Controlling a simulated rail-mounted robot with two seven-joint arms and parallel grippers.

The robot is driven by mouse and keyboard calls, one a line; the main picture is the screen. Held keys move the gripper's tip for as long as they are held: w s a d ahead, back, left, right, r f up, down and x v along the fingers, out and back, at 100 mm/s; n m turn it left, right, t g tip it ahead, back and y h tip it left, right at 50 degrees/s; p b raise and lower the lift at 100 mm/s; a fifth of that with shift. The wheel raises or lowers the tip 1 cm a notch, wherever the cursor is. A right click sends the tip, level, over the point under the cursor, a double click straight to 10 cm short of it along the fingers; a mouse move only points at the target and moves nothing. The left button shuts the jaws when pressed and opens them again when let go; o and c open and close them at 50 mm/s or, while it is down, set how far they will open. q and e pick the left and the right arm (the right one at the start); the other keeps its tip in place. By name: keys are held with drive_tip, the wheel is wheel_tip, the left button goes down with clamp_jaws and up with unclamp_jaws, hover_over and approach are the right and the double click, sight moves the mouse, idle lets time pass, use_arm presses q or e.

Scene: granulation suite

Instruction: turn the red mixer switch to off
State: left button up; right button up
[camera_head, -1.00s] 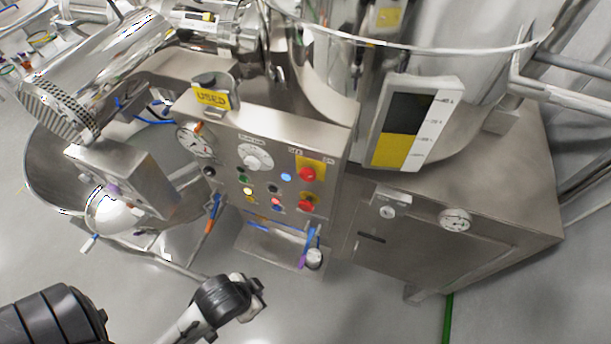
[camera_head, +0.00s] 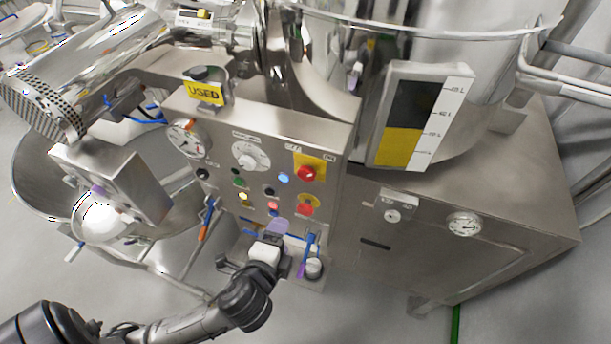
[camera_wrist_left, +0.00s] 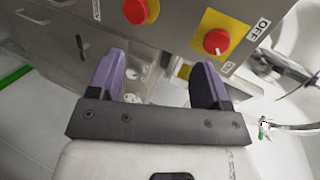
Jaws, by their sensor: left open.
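The red mixer switch (camera_head: 306,173) is a red knob on a yellow plate at the upper right of the steel control panel (camera_head: 225,128), with small labels above it. In the left wrist view a red knob on a yellow plate (camera_wrist_left: 216,41) sits beyond the right finger, beside OFF and ON labels. My left gripper (camera_head: 278,229) is in front of the panel's lower edge, below the switch and apart from it. It also shows in the left wrist view (camera_wrist_left: 158,75), its purple fingers open with nothing between them. My right gripper is not in view.
A second red knob (camera_head: 305,208) on yellow sits just below the switch; a red knob (camera_wrist_left: 135,11) also shows in the wrist view. Lit buttons, a white dial (camera_head: 251,156) and a gauge (camera_head: 190,139) share the panel. A steel cabinet (camera_head: 480,260) stands right.

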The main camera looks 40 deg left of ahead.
sight(305, 176)
use_arm(q)
wheel_tip(305, 176, up, 6)
drive_tip(key=w+m+t, duration=0.2)
drive_tip(key=m+t, duration=0.2)
drive_tip(key=m, duration=1.2)
drive_tip(key=shift+y, duration=0.3)
drive_tip(key=p+x, duration=0.3)
drive_tip(key=x, duration=0.9)
drive_tip(key=shift+w, duration=0.4)
drive_tip(key=shift+c, duration=0.5)
drive_tip(key=c, duration=0.8)
